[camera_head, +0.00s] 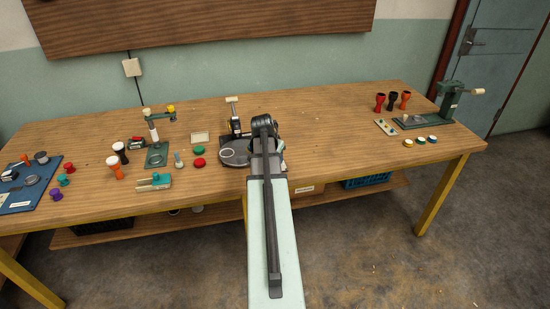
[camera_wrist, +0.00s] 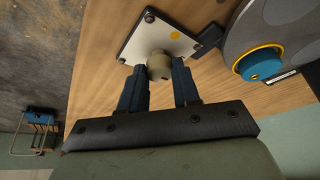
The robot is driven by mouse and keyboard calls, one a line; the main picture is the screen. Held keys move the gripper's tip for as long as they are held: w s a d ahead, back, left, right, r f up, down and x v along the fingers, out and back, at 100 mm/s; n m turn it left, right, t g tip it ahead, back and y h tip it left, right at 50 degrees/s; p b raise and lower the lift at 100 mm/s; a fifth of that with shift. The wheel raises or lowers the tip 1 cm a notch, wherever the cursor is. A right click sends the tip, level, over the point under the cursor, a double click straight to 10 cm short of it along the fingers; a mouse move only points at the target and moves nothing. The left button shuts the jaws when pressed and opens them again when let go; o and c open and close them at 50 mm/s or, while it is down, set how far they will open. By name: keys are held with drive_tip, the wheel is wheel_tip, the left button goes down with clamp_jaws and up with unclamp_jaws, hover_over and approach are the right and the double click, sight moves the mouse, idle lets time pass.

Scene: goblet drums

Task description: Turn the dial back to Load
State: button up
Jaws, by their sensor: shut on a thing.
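In the wrist view, the dial's beige knob (camera_wrist: 159,62) stands on a pale square plate (camera_wrist: 150,34) with screws at its corners and a yellow dot (camera_wrist: 175,35) beside the knob. The two fingers of my gripper (camera_wrist: 160,78) are on either side of the knob, shut on it. I cannot read any Load mark or tell where the dial points. In the head view, my own arm hides the gripper and the dial.
In the wrist view, a grey round table (camera_wrist: 243,28) with a blue, yellow-ringed piece (camera_wrist: 261,64) is close at right. In the head view, a green press (camera_head: 156,140) stands left on the wooden bench (camera_head: 330,125), and another green device (camera_head: 448,102) stands right.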

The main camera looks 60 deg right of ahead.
idle(0.3)
drive_tip(key=o, duration=1)
drive_tip(key=shift+o, duration=0.2)
drive_tip(key=v, duration=1.4)
drive_tip(key=shift+d, duration=0.1)
